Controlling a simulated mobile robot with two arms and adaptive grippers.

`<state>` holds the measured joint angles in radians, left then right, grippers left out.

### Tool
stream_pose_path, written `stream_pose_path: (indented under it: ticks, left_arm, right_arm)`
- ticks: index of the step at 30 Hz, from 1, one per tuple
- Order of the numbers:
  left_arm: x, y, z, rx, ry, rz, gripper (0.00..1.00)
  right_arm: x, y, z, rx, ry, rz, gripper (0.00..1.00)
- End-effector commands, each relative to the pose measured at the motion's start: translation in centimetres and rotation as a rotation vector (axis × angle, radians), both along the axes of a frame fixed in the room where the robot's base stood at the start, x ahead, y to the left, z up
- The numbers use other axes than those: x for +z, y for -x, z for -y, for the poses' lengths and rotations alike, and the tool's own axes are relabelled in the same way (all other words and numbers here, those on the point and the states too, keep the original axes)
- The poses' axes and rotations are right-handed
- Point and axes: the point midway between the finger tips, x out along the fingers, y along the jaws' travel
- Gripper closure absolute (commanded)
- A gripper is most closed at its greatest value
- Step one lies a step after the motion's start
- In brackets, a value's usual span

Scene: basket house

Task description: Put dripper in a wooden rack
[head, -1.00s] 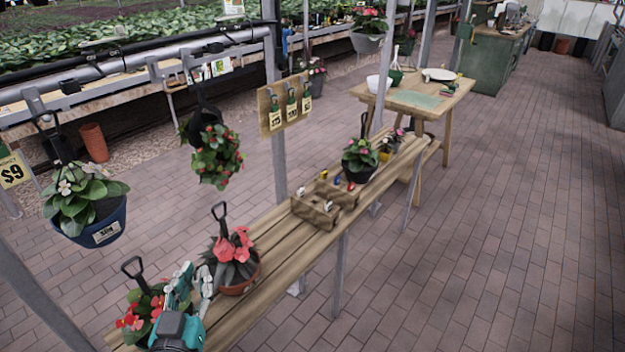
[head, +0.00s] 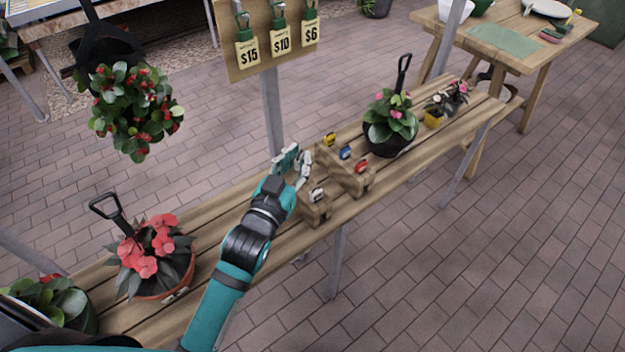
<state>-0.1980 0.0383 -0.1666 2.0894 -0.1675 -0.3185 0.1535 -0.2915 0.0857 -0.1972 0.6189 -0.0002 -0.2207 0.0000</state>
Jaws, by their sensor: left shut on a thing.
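The wooden rack (head: 357,180) stands on the slatted bench, right of my left gripper. Small coloured drippers sit in it: a yellow one (head: 329,139), a blue one (head: 345,152) and a red one (head: 361,165) along the back row, and a whitish one (head: 317,194) at the front. My left gripper (head: 296,163) is at the left end of the rack, shut on a dripper that its fingers mostly hide. I cannot tell whether the gripper or its dripper touches the rack. My right gripper is not in view.
On the slatted bench (head: 245,205) stand a red-flowered pot (head: 160,262) at the left and a black flowerpot (head: 390,125) behind the rack. A price board (head: 265,38) and a hanging plant (head: 133,110) are above. A wooden table (head: 545,52) is at the back right.

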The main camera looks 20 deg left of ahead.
Motion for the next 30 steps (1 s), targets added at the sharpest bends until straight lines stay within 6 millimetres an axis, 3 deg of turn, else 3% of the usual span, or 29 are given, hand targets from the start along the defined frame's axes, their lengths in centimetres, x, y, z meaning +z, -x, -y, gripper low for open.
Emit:
stream_pose_path:
  ticks: [1, 6, 14, 30]
  left_arm:
    - [-2.8, -1.0, 0.3, -0.013, -0.005, 0.003, 1.00]
    - [-5.4, -3.0, 0.8, -0.038, -0.011, 0.004, 1.00]
    - [-5.7, -3.7, 0.6, -0.043, -0.013, 0.003, 1.00]
    - [-6.5, -5.9, -2.2, -0.043, -0.010, 0.000, 1.00]
  right_arm:
    - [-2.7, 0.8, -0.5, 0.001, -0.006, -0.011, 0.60]
    - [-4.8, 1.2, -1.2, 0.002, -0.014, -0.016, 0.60]
    - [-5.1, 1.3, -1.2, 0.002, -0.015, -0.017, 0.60]
    - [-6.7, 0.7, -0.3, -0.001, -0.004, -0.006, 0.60]
